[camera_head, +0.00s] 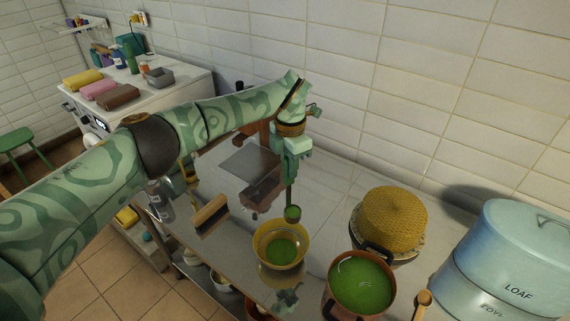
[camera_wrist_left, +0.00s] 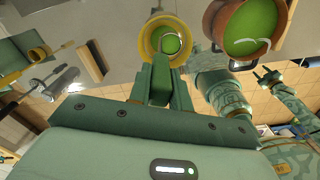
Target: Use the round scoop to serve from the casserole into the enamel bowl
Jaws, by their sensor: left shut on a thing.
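My left gripper (camera_head: 290,168) is shut on the upright handle of the round scoop (camera_head: 292,213). In the left wrist view the scoop (camera_wrist_left: 171,43) appears within the outline of the bowl (camera_wrist_left: 147,37). The bowl has green food in its bottom. The copper-brown casserole (camera_head: 328,300), nearly full of green food, stands right of the bowl; it also shows in the left wrist view (camera_wrist_left: 211,24). My right gripper (camera_wrist_left: 266,77) shows there with its fingers apart, off to the side.
A woven basket (camera_head: 393,219) stands behind the casserole, and a blue loaf tin (camera_head: 515,265) at the right. A wooden handle (camera_head: 422,302) rises near the casserole. A brush (camera_head: 210,215) lies left of the bowl on the shiny steel table.

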